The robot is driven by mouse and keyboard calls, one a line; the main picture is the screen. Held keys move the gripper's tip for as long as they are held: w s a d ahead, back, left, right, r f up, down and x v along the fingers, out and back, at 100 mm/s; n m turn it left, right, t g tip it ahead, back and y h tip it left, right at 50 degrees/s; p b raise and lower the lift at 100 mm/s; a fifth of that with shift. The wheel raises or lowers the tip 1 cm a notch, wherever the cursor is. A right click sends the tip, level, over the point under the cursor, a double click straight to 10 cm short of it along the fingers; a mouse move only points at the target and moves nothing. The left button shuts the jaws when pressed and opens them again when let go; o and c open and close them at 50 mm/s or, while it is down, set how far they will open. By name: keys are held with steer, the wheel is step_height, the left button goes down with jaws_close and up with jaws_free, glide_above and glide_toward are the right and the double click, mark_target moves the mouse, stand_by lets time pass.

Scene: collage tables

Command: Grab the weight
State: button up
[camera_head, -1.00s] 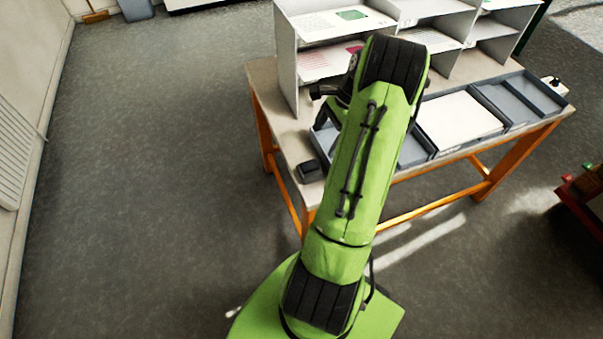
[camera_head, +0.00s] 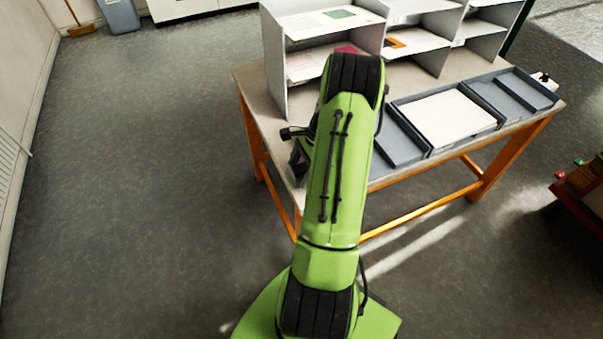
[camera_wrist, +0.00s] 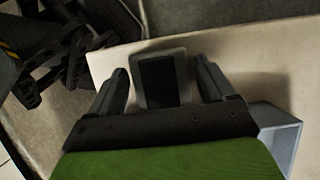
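The weight (camera_wrist: 158,85) is a small block with a black top and a grey border. In the wrist view it lies on the light tabletop, between the two fingers of my gripper (camera_wrist: 161,70). The fingers are dark and spread apart, one on each side of the block, with a visible gap to it on both sides. My gripper is open and holds nothing. The height of the fingertips over the tabletop is hard to judge. In the head view my green arm hides most of the gripper, and I cannot clearly make out the weight there.
The table (camera_head: 250,80) has orange legs. A grey shelf unit (camera_head: 275,60) with papers stands along its back. The floor left of the table is clear.

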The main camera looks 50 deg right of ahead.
steer(key=shift+r, duration=0.15)
steer(key=c, duration=1.3)
